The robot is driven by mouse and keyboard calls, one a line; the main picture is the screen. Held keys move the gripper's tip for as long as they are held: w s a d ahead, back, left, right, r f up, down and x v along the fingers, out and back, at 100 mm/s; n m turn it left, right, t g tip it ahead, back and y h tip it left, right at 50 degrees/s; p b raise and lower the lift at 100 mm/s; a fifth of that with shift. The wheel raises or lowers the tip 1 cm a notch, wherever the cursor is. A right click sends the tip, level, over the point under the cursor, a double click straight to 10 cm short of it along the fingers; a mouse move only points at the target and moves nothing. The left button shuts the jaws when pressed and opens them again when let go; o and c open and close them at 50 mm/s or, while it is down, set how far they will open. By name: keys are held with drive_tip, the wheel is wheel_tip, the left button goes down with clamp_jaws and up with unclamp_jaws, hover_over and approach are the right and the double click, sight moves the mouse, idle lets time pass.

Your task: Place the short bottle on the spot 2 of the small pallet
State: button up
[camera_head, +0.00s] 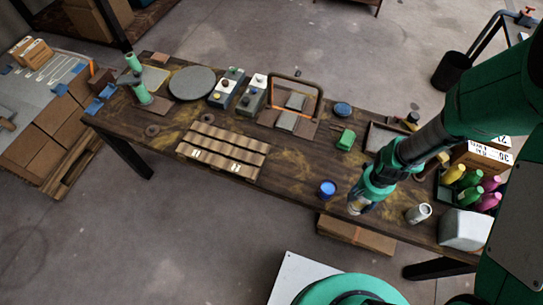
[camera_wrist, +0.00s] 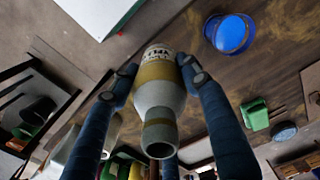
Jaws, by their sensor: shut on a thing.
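My gripper (camera_head: 362,202) is above the front edge of the table, right of the blue cup. In the wrist view its blue fingers (camera_wrist: 155,85) are shut on a short grey bottle (camera_wrist: 160,98) with an olive band and a printed label. The bottle's neck points toward the wrist camera. In the head view the bottle is mostly hidden by my gripper. The small wooden pallet (camera_head: 222,151) lies on the table left of my gripper. It has slatted rows and two white marks along its front; the marks are too small to read. Its visible slots look empty.
A blue cup (camera_head: 327,189) stands between the pallet and my gripper; it also shows in the wrist view (camera_wrist: 230,33). A grey can (camera_head: 418,213) and a crate of coloured bottles (camera_head: 468,188) are at the right.

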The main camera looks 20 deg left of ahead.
drive_tip(key=shift+r, duration=0.1)
wheel_tip(320, 180, up, 10)
drive_tip(key=shift+f, duration=0.25)
drive_tip(key=shift+w+a+r, duration=0.1)
drive_tip(key=shift+a, duration=0.3)
drive_tip(key=w+a+n+b, duration=0.2)
drive_tip(key=a, duration=1.9)
drive_tip(key=s+a, duration=0.3)
drive_tip(key=a, duration=0.5)
drive_tip(key=s+a, duration=0.4)
drive_tip(key=a, duration=0.4)
drive_tip(key=shift+n, duration=0.4)
drive_tip(key=f, duration=0.5)
drive_tip(key=shift+w+a+b, duration=0.1)
drive_tip(key=shift+w+b, duration=0.15)
drive_tip(key=shift+b, duration=0.15)
drive_tip(key=shift+w+a, duration=0.1)
